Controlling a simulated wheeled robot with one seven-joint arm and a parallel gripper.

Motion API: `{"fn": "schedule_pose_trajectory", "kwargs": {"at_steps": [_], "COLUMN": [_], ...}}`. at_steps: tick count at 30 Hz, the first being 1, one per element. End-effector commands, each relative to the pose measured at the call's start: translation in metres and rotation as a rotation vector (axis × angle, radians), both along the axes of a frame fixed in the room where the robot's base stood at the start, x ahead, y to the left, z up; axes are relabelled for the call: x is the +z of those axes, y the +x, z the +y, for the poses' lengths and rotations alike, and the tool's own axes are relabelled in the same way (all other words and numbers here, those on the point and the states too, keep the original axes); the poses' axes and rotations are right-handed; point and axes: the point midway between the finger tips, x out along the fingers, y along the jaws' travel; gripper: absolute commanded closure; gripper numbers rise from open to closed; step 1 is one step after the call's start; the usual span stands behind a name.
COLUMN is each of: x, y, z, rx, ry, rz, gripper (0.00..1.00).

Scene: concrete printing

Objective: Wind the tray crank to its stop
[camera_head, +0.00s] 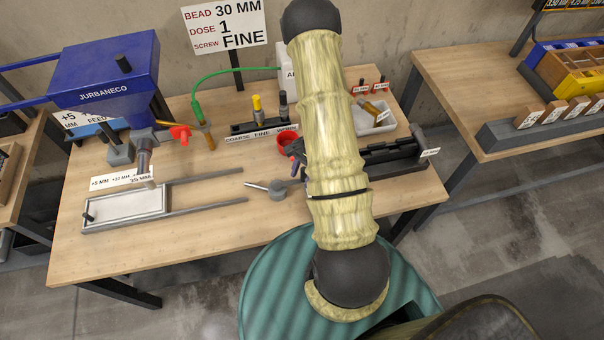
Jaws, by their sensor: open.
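A shallow pale tray (125,206) sits at the left end of two grey rails (205,178) on the wooden table, below the blue hopper's nozzle. A small black upright knob (88,217) stands at the tray's left end. A grey round piece with a light lever (257,186) pointing left lies right of the rails; I cannot tell which of these is the crank. My thick padded arm rises through the middle and hides part of the table. A dark piece with red and blue bits peeks out left of my arm, too hidden to identify.
The blue hopper (105,72) stands at the back left, with a green hose (225,71) behind. The table front between rails and edge is clear. Another table (460,85) stands right.

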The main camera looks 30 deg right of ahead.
Motion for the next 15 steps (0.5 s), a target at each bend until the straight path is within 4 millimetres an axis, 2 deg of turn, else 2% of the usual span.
{"fn": "schedule_pose_trajectory", "kwargs": {"at_steps": [9, 15], "x": [-0.0031, -0.0029], "y": [-0.0003, -0.0002], "z": [0.0011, 0.0011], "rx": [0.000, 0.000], "ry": [-0.001, -0.001], "rz": [0.000, 0.000], "gripper": [0.59, 0.98]}}
